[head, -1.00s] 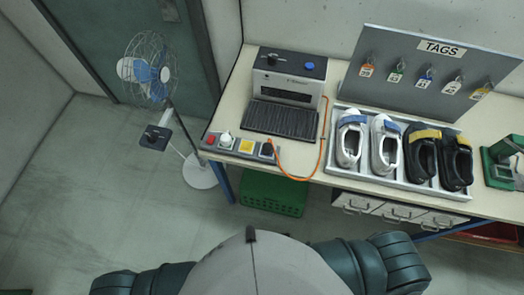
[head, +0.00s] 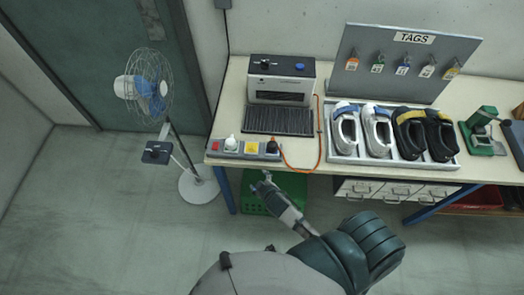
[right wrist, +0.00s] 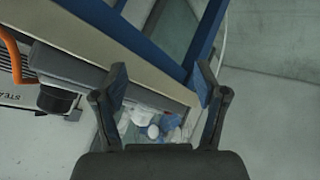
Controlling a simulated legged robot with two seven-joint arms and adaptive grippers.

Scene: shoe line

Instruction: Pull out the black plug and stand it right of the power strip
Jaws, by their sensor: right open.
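The grey power strip (head: 213,154) lies along the table's front left edge. It carries a red switch, a white plug (head: 231,143), a yellow piece and the black plug (head: 272,146) at its right end. An orange cord (head: 300,168) runs from the black plug. My right gripper (head: 266,181) is open and empty, in front of the table edge and below the plug in the head view. In the right wrist view its fingers (right wrist: 162,92) are spread, with a dark block (right wrist: 57,97), probably the black plug, to their left. My left gripper is out of view.
A black and white machine (head: 281,80) stands behind the strip. A tray (head: 342,158) of white and black shoes lies right of the cord. A green crate (head: 290,190) is under the table, and a fan (head: 150,88) stands left.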

